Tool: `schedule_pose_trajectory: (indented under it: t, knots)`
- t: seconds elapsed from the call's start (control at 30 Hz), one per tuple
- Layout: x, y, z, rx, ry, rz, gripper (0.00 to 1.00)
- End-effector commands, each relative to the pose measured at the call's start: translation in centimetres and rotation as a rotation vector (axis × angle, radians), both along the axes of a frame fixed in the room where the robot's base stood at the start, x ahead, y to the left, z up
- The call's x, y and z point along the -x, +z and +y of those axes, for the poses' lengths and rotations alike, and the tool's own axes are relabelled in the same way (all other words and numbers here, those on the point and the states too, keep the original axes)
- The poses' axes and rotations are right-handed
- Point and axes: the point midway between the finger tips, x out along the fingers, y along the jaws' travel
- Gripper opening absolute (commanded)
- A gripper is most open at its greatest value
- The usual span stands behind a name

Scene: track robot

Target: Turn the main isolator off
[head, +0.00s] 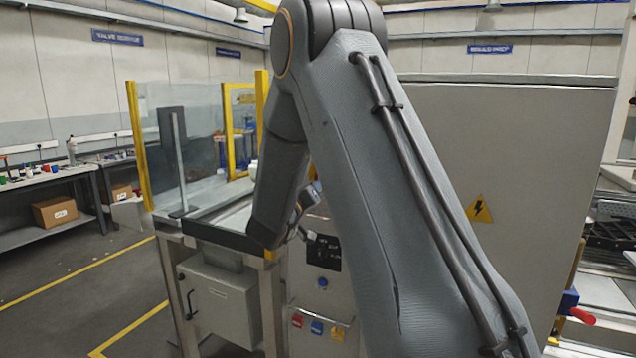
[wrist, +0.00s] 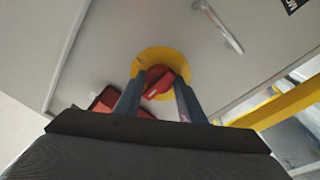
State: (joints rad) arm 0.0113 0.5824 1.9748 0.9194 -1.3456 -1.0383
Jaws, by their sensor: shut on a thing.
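The main isolator shows in the wrist view as a red rotary handle (wrist: 162,80) on a round yellow plate (wrist: 150,58), mounted on a grey panel. My gripper (wrist: 159,92) has one finger on each side of the red handle and is shut on it. A pale line shows on the handle's face, but I cannot tell which position it marks. In the head view my arm covers much of the middle, and neither the isolator nor the gripper's fingertips can be made out.
A silver door handle (wrist: 222,28) stands out from the panel near the isolator. A red item (wrist: 108,100) lies beside my left finger. In the head view, a large grey cabinet (head: 535,150) with a warning sign stands at right. A workbench (head: 50,183) stands at far left beyond open floor.

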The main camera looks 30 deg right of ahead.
Motion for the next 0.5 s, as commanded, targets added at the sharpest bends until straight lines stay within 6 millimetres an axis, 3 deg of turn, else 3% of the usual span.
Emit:
schedule_pose_trajectory:
  t: [0.47,0.5]
  knots:
    - [0.02,-0.06,0.00,0.009,0.000,0.012,0.14]
    - [0.02,-0.06,0.00,0.009,0.000,0.012,0.39]
